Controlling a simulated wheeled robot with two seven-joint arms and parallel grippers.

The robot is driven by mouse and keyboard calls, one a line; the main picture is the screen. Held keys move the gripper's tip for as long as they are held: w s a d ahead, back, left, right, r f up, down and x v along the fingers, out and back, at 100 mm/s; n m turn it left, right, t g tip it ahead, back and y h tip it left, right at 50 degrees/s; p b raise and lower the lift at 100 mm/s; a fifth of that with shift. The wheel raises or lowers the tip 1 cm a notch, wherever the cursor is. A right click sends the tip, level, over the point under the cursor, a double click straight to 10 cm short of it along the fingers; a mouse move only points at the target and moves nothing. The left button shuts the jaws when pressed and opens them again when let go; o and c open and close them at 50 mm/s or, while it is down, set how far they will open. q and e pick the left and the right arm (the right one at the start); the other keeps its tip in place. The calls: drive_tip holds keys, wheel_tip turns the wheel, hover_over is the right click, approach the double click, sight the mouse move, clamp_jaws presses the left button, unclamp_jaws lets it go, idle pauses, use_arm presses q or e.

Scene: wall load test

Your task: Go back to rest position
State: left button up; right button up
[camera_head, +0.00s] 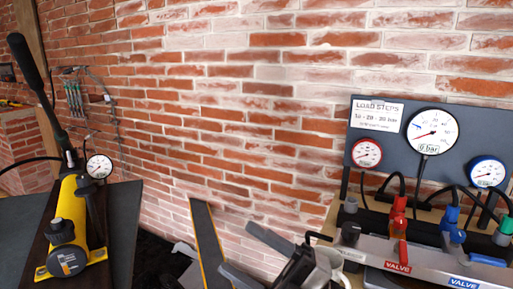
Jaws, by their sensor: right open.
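My right gripper (238,250) is at the bottom centre, in front of the lower brick wall. Its two grey fingers are spread apart and nothing shows between them. It is just left of the valve bench and apart from the yellow hand pump. I cannot make out my left gripper in this view.
A yellow hand pump (68,220) with a long black handle and a gauge (99,166) stands at left. At right, a dark gauge panel (458,163) stands behind a valve manifold (410,252) with red, blue and green parts. A dark yellow-edged bar (207,238) leans low at centre.

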drive_tip(key=d+f+m+t+h, duration=0.5)
drive_tip(key=f+m+h, duration=0.2)
drive_tip(key=m, duration=0.3)
drive_tip(key=d+f+m+t+h, duration=0.45)
drive_tip(key=f+m+h, duration=0.2)
drive_tip(key=m, duration=0.35)
drive_tip(key=s+d+f+m+g+h, duration=0.2)
drive_tip(key=s+f+m, duration=0.1)
drive_tip(key=s+f, duration=0.2)
drive_tip(key=s+d+f+m+g+h+p, duration=0.1)
drive_tip(key=s+d+f+m+g+h, duration=0.2)
drive_tip(key=s+f, duration=0.3)
wheel_tip(320, 180, down, 3)
drive_tip(key=shift+f+m+g+h, duration=0.1)
drive_tip(key=shift+m+g+h, duration=0.25)
drive_tip(key=shift+m, duration=0.25)
